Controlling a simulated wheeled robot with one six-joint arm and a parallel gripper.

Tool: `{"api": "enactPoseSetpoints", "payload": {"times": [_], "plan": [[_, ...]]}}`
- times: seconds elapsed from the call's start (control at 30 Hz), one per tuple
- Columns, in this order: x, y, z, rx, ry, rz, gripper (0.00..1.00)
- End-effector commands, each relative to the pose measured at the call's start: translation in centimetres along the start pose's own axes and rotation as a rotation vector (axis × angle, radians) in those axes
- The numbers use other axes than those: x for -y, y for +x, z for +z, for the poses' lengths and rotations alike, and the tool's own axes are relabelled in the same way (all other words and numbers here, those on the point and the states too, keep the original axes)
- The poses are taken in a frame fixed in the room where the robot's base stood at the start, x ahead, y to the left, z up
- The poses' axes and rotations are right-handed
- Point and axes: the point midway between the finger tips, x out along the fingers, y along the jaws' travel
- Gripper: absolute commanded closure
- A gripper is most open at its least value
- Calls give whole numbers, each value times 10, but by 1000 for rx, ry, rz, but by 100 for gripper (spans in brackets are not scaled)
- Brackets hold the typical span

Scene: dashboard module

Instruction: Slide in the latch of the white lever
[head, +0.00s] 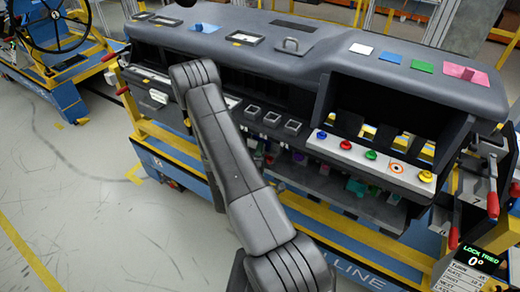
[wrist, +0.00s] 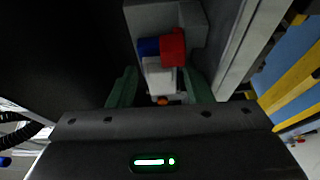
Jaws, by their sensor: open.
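In the wrist view, a white block-like part, which looks like the white lever (wrist: 158,76), sits between the two green fingers of my gripper (wrist: 161,82). The fingers are apart, one on each side of it, and I cannot tell whether either touches it. A blue piece (wrist: 148,46) and a red piece (wrist: 173,48) are just beyond the white part, against a grey housing (wrist: 165,17). A small orange bit (wrist: 162,100) shows at its near end. I cannot tell which piece is the latch. In the head view my arm hides the gripper and this spot.
The dark dashboard (head: 300,50) spans the head view, with coloured buttons on a white strip (head: 368,162) at right. Red-handled levers (head: 493,198) stand at the right end. A screen (head: 480,258) reads "LOCK TRIED 0°". A yellow frame (wrist: 290,78) lies right in the wrist view.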

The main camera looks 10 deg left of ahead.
Motion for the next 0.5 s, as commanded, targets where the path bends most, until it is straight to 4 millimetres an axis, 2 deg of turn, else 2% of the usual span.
{"api": "enactPoseSetpoints", "payload": {"times": [0.33, 0.5], "plan": [[0, 4, 0, 1, -1, 0, 55], [0, 4, 0, 1, -1, 0, 88]]}}
